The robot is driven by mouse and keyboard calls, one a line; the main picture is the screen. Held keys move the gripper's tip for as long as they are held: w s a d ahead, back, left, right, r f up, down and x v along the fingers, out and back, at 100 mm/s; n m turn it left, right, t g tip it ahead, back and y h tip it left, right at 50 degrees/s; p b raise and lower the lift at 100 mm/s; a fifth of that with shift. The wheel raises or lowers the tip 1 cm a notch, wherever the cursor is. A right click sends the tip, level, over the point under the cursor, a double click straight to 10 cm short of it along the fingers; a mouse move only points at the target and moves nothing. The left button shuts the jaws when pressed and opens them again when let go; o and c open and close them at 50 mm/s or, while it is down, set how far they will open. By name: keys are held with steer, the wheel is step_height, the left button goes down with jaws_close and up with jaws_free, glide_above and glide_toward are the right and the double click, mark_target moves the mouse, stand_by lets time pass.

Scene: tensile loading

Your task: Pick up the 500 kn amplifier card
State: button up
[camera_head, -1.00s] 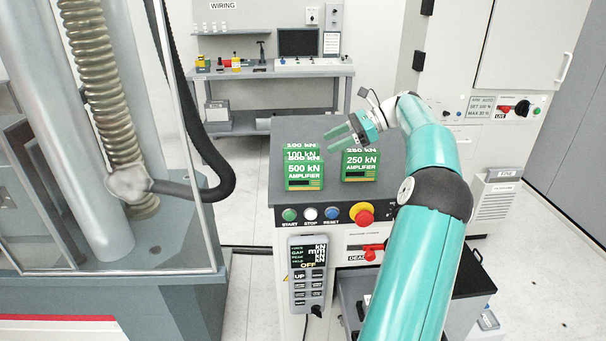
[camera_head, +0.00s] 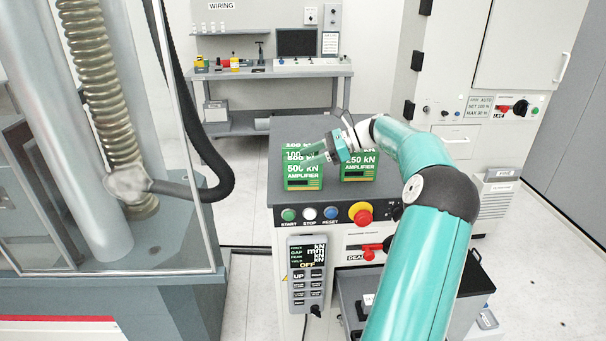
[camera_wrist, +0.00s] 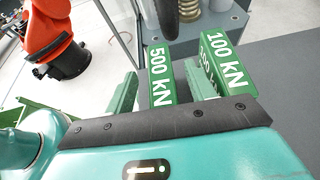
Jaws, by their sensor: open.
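The 500 kN amplifier card (camera_head: 303,176) is a green block with white lettering, standing at the front left of the grey console top. In the wrist view its top edge with "500 kN" (camera_wrist: 161,76) shows between the two green fingers. My gripper (camera_head: 316,152) is open, at the level of the cards' tops and just behind or above the 500 kN card in the head view. I cannot tell whether the fingers reach down beside the card. No finger is seen closed on it.
A 100 kN card (camera_wrist: 223,62) stands close behind the 500 kN card, just right of the right finger. A 250 kN card (camera_head: 362,172) stands to the right, with another card behind it. A red emergency button (camera_head: 362,213) sits on the console front.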

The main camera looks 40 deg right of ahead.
steer(key=shift+x, duration=1.1)
steer(key=shift+c, duration=0.2)
jaws_close()
steer(key=shift+r, duration=0.2)
